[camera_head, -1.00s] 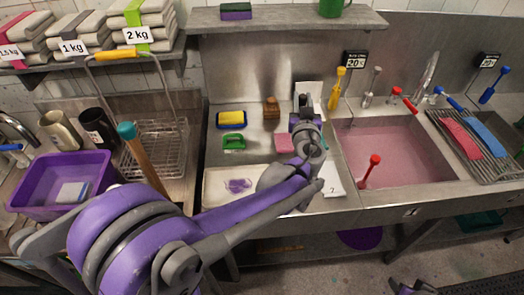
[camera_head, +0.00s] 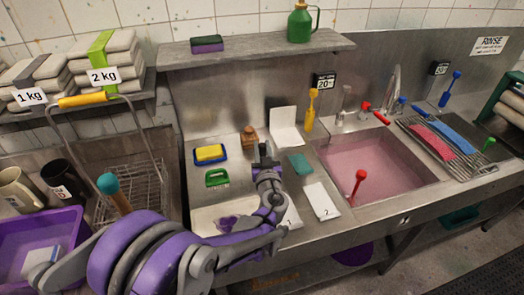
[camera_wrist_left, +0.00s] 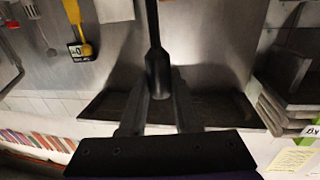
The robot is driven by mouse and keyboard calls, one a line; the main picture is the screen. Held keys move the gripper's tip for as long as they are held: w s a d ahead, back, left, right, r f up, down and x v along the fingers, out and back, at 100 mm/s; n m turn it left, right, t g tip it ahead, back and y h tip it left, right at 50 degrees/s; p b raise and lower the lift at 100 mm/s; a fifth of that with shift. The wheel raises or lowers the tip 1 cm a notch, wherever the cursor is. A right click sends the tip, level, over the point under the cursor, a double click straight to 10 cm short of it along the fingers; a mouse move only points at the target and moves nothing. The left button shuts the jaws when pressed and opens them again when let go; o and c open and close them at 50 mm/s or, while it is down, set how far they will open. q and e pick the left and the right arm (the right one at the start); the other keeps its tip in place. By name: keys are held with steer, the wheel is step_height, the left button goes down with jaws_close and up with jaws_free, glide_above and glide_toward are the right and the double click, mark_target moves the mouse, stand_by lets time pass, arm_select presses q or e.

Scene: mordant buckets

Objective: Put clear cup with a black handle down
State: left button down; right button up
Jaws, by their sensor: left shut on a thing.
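My left gripper (camera_head: 265,158) is over the middle of the steel counter, in front of the brown wooden block. In the left wrist view its fingers (camera_wrist_left: 158,110) are shut on a black handle (camera_wrist_left: 157,72), which runs out of the picture at the top. The clear cup itself cannot be made out in either view. In the head view the gripper and forearm hide what it holds. My right gripper is not in view.
The steel counter (camera_head: 255,262) holds a yellow-and-blue sponge (camera_head: 210,154), a green brush (camera_head: 217,177), a wooden block (camera_head: 250,138), a teal pad (camera_head: 300,164) and a card marked 2 (camera_head: 322,201). A sink of pink liquid (camera_head: 368,160) lies right; a wire basket (camera_head: 135,190) stands left.

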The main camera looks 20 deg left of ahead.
arm_select(q)
steer(key=shift+s+a+f, duration=0.1)
steer(key=shift+s, duration=0.05)
steer(key=shift+f, duration=0.15)
steer(key=c, duration=0.6)
jaws_free()
steer(key=shift+c, duration=0.2)
